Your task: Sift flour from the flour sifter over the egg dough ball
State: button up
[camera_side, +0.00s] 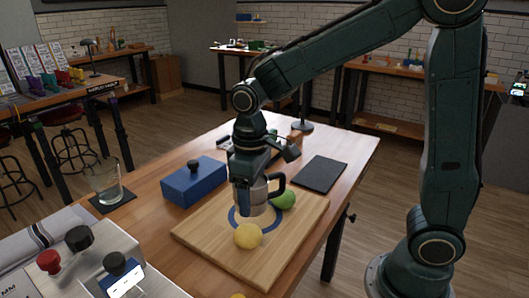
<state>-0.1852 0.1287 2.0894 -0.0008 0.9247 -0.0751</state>
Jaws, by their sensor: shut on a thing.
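My gripper (243,196) points down over the wooden board and is shut on the flour sifter (259,194), a metal cup with a dark handle at its right. The fingers hide part of the sifter. I cannot tell whether its base touches the board. A yellow dough ball (248,236), which looks like the egg dough, lies on the board in front of the sifter, near the edge of a blue ring (234,222). A green ball (284,199) lies right of the sifter, partly behind it. No falling flour is visible.
The wooden board (290,242) lies on the table. A blue box (194,184) with a black knob stands left of it. A glass (105,183) stands on a dark coaster farther left. A dark slate (321,174) lies at the back right. A machine with knobs (80,262) fills the front left.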

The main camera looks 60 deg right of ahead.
jog(key=shift+a, duration=1.65)
jog(key=shift+d, duration=0.1)
jog(key=shift+d, duration=1.55)
jog(key=shift+a, duration=1.65)
jog(key=shift+d, duration=0.1)
